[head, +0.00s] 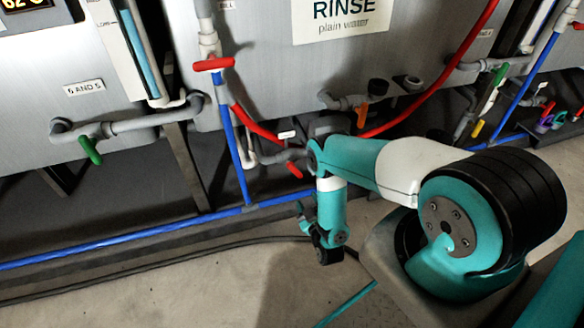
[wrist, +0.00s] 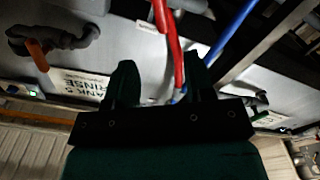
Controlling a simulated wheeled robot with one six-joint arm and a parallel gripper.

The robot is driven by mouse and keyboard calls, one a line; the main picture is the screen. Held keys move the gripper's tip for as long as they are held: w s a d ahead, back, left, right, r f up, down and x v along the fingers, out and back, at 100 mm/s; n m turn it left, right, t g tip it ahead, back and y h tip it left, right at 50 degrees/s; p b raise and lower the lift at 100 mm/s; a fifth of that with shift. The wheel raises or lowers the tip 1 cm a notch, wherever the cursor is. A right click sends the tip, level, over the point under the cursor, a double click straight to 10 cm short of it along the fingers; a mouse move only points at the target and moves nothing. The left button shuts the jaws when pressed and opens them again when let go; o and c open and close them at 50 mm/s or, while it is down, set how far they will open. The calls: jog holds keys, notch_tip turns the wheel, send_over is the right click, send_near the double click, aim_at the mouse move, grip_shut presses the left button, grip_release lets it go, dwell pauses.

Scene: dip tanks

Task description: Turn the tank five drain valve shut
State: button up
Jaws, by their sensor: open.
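The rinse tank (head: 265,60) stands in the upper middle of the head view; its sign, reading partly "5 RINSE", shows in the wrist view (wrist: 85,88). Low on its front, a small red lever (head: 293,170) hangs tilted from a grey pipe (head: 272,156), under a small white tag, partly behind my arm. I take this for the tank five drain valve; its exact setting is hard to read. My gripper (wrist: 158,75) is open and empty in the wrist view, with red and blue lines beyond its fingers. In the head view it is low, below the red lever and apart from it.
A red-handled valve (head: 213,64) tops the blue upright pipe (head: 233,150). An orange lever (head: 362,115) is right of the drain, a green lever (head: 90,150) left. A red hose (head: 440,85) crosses the tank front. A blue floor pipe (head: 120,239) runs along the base; the floor before it is mostly clear.

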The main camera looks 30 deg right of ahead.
aim_at(295, 172)
jog(key=b+x, duration=0.5)
jog(key=x, duration=0.2)
jog(key=b+x, duration=0.5)
jog(key=x, duration=0.3)
jog(key=shift+w+d+f, duration=0.15)
jog(key=shift+w+f, duration=0.05)
jog(key=shift+w, duration=0.1)
jog(key=shift+w+d+r+b, duration=0.15)
jog(key=shift+w+b, duration=0.3)
jog(key=shift+w, duration=0.3)
jog(key=shift+c, duration=0.5)
grip_shut()
